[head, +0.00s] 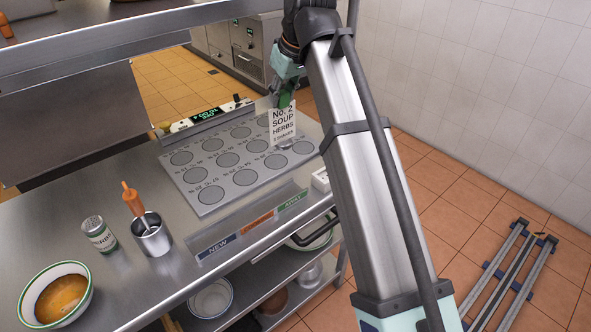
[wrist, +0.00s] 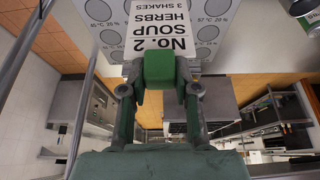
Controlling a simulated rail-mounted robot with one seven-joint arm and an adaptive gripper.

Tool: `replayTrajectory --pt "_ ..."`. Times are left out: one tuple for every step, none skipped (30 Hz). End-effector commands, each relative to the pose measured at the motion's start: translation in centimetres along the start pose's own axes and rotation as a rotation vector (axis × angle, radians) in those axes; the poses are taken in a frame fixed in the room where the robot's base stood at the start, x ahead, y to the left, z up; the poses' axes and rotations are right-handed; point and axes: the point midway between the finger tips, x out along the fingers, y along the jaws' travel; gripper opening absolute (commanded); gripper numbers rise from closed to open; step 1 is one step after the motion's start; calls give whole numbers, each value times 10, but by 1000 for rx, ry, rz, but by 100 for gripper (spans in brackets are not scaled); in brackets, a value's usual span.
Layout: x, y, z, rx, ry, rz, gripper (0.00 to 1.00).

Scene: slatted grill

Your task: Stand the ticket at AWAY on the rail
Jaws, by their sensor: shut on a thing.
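The white ticket (head: 282,126) reads "No. 2 SOUP HERBS 3 SHAKES". It hangs upright over the round-marked grey board in the head view. In the wrist view the ticket (wrist: 170,30) shows upside down, with a green block at its near end. The rail (head: 238,235) runs along the counter's front edge with blue NEW, orange and green labels. The green label (head: 293,200), at its right end, seems to read AWAY.
The grey board (head: 207,172) with several marked circles lies behind the rail. A herb shaker (head: 99,234), a steel pot (head: 152,238) with an orange-handled tool and a soup bowl (head: 55,297) stand left. A small white box (head: 321,180) sits right of the rail.

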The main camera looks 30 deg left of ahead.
Motion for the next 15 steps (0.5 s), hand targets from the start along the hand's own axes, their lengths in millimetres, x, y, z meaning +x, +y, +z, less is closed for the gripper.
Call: replayTrajectory --pt "10 -1 7 1 -3 -1 0" --pt "16 -1 10 1 -2 -1 0" --pt "24 -1 14 1 -3 -1 0" --pt "31 -1 17 2 -3 -1 0" --pt "38 -2 20 2 -3 -1 0" --pt "47 -1 24 2 -3 -1 0" --pt "54 -1 26 2 -3 -1 0" --pt "61 -1 29 2 -3 -1 0" --pt "69 -1 33 1 -3 -1 0" --pt "76 -1 36 1 -3 -1 0" --pt "83 -1 38 1 -3 -1 0" --pt "91 -1 42 1 -3 -1 0" --pt "98 -1 44 1 -3 -1 0" --pt "103 -1 46 1 -2 -1 0" --pt "110 -1 49 1 -3 -1 0"
